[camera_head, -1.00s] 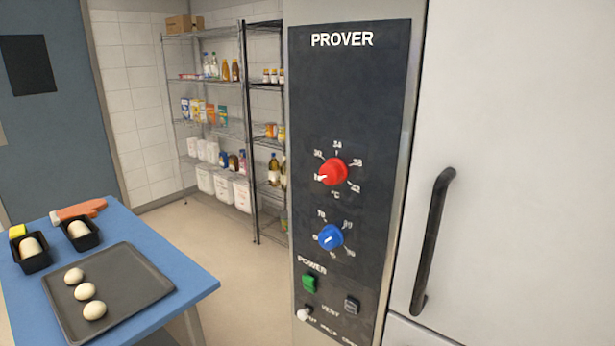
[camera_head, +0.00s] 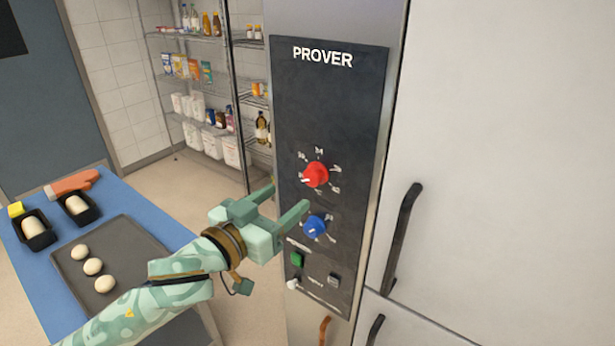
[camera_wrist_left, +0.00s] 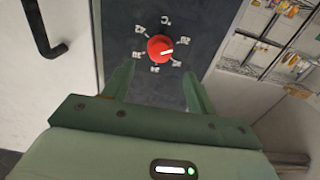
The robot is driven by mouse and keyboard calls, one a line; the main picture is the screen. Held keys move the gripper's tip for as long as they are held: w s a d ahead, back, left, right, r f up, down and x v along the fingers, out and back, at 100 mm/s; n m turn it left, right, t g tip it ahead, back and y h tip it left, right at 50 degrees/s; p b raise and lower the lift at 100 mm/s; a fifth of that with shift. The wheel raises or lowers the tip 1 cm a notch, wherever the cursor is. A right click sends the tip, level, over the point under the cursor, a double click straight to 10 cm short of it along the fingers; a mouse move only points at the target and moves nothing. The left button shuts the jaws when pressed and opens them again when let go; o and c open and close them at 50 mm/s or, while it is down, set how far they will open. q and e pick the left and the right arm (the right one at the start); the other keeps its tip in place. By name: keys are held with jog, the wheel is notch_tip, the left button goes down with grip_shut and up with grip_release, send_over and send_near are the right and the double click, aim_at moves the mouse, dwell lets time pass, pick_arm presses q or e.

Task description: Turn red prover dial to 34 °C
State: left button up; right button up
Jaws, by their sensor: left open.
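The red prover dial (camera_head: 316,174) sits on the dark panel (camera_head: 335,110) under the word PROVER, with a ring of numbers around it. Its white pointer line faces lower left, away from the 34 mark at the top. My left gripper (camera_head: 290,198) is open and empty, in front of the panel and just lower left of the red dial. In the left wrist view the red dial (camera_wrist_left: 160,48) lies ahead of and between the two spread fingers (camera_wrist_left: 157,80), not touching them. My right gripper is not in view.
A blue dial (camera_head: 314,226) sits right below the red one, near my left fingers. Lower are a green power button (camera_head: 297,259) and a vent switch (camera_head: 334,280). A black door handle (camera_head: 402,235) stands out at right. A blue table (camera_head: 130,200) with a dough tray is at left.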

aim_at(310, 179)
pick_arm(q)
jog(key=x, duration=0.8)
jog(key=shift+d, duration=0.1)
jog(key=c, duration=1)
